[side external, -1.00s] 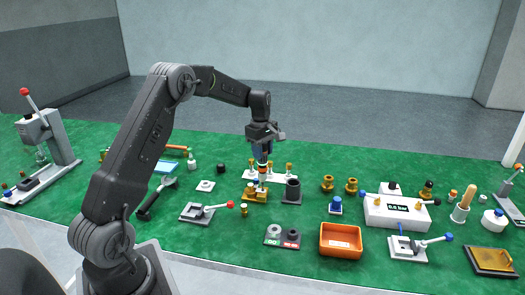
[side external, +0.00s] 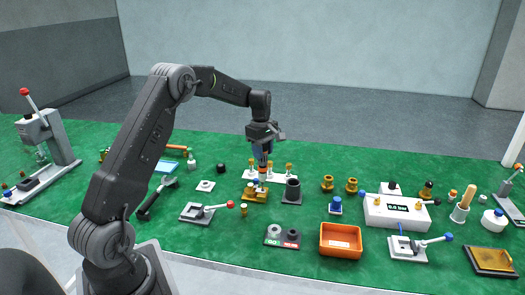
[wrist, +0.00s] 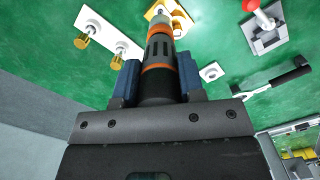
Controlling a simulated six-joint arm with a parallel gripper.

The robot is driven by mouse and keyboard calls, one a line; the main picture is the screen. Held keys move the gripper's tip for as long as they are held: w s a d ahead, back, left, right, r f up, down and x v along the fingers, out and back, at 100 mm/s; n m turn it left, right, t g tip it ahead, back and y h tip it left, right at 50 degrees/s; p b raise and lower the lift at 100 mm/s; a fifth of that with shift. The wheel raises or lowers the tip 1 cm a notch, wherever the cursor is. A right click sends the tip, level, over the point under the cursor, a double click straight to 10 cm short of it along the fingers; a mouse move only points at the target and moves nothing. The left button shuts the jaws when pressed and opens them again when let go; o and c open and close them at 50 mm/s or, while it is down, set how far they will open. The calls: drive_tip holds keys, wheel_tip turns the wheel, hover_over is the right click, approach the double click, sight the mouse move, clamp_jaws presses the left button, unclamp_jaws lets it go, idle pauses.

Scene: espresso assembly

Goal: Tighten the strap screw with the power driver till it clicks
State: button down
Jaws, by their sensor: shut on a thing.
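My gripper (side external: 263,145) is shut on the power driver, a dark tool with orange bands (wrist: 160,62). The driver (side external: 263,168) points down in the side view, with its nose over a brass fixture (side external: 255,193). In the wrist view the blue jaw pads press on both sides of the driver, and its pale nose reaches the brass fixture (wrist: 155,12) at the top edge. The strap screw is hidden beneath the nose. I cannot tell whether the bit sits in the screw head.
A white rack with brass-topped posts (side external: 283,177) stands just behind the fixture. A dark cup (side external: 292,191) is close at its right. A red-knobbed lever clamp (side external: 205,212) is in front left, and an orange bin (side external: 340,240) is front right.

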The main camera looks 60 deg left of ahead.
drive_tip(key=shift+r, duration=0.1)
drive_tip(key=shift+r, duration=3)
drive_tip(key=shift+w, duration=0.1)
